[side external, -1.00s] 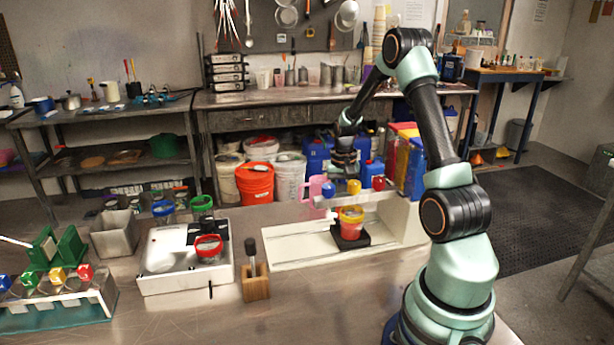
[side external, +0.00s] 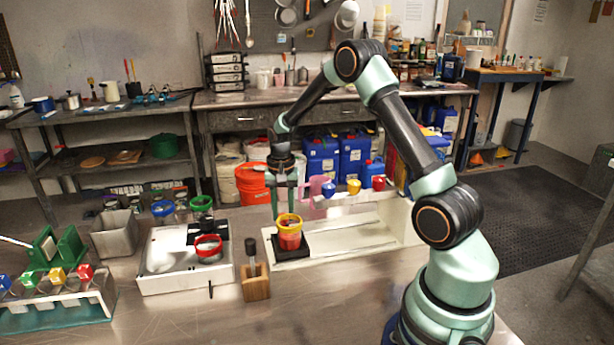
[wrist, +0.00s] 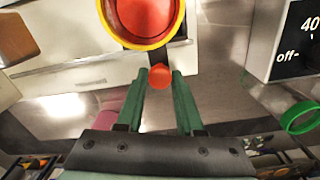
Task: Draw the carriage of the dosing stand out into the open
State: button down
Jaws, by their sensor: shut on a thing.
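The dosing stand (side external: 355,238) is a long white tray with a raised bar. The black carriage (side external: 292,250) is at the stand's left end, clear of the coloured pieces. It bears an upright yellow-rimmed cup with red contents (side external: 289,238), which also shows in the wrist view (wrist: 143,15). My gripper (side external: 284,212) is behind the cup, pointing down. In the wrist view its green fingers (wrist: 160,80) are shut on a round red knob (wrist: 160,76) beside the cup.
A white device (side external: 165,275) with red, green and blue rings stands left of the stand. A wooden block with a dark-topped rod (side external: 254,284) stands close in front of the stand's left end. A grey bin (side external: 115,235) and a tube rack (side external: 65,300) are farther left.

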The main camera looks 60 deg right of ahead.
jog(key=shift+w+a, duration=0.5)
jog(key=shift+w, duration=0.1)
jog(key=c, duration=0.5)
grip_release()
jog(key=shift+c, duration=0.2)
jog(key=shift+r, duration=0.1)
notch_tip(320, 180, up, 12)
